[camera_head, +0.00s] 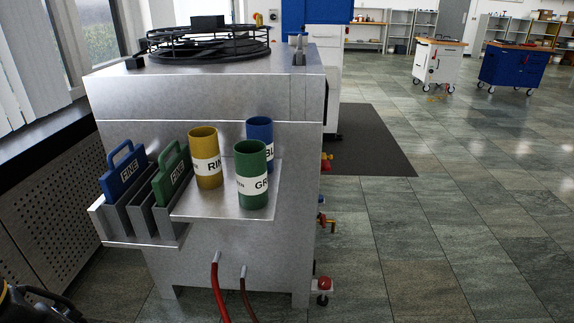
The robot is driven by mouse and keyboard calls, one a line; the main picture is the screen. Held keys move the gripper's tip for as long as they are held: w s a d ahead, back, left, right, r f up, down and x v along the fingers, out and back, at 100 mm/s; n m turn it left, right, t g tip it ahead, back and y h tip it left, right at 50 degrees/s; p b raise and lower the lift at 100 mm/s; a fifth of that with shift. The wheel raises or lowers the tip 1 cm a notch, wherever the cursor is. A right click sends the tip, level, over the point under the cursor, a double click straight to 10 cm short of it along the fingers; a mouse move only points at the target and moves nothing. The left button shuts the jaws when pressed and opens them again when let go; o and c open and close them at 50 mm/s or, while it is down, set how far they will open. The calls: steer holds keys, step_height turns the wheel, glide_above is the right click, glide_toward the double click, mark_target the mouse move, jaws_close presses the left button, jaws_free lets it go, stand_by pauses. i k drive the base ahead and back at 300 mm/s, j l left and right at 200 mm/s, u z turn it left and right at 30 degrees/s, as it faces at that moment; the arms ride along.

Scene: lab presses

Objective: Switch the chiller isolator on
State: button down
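The grey metal cabinet with a round black fan guard on top, apparently the chiller (220,262), fills the middle of the head view. On its right side, seen almost edge-on, a small red and yellow fitting (327,161) sticks out. It may be the isolator, but its switch position cannot be read from here. A dark piece in the bottom left corner looks like part of my gripper (48,304). It is cut off by the frame edge and well apart from the fitting. Its fingers do not show clearly.
A shelf (232,214) on the cabinet front holds yellow, green and blue cups (206,160); blue and green FINE-labelled pieces (122,172) stand in slots beside it. Red hoses (217,295) hang below. More fittings (328,222) project right. Floor (440,240) on the right is clear.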

mark_target(325, 165)
steer(key=u, duration=3.9)
steer(key=l+u, duration=0.45)
steer(key=k+l+u, duration=0.15)
steer(key=u, duration=0.25)
steer(key=k+l+z, duration=0.45)
steer(key=k+l, duration=0.3)
steer(key=k+z, duration=0.2)
steer(key=z, duration=0.2)
steer(key=k+z, duration=0.25)
steer(key=z, duration=0.15)
steer(key=k+l+z, duration=0.15)
steer(key=z, duration=0.2)
steer(key=k+z, duration=0.2)
steer(key=z, duration=0.25)
steer(key=k+l+z, duration=0.15)
steer(key=z, duration=0.3)
steer(key=k+l+z, duration=0.15)
steer(key=z, duration=0.3)
steer(key=k+l+z, duration=0.2)
steer(key=z, duration=0.2)
steer(key=k+l+z, duration=0.1)
steer(key=l+z, duration=0.35)
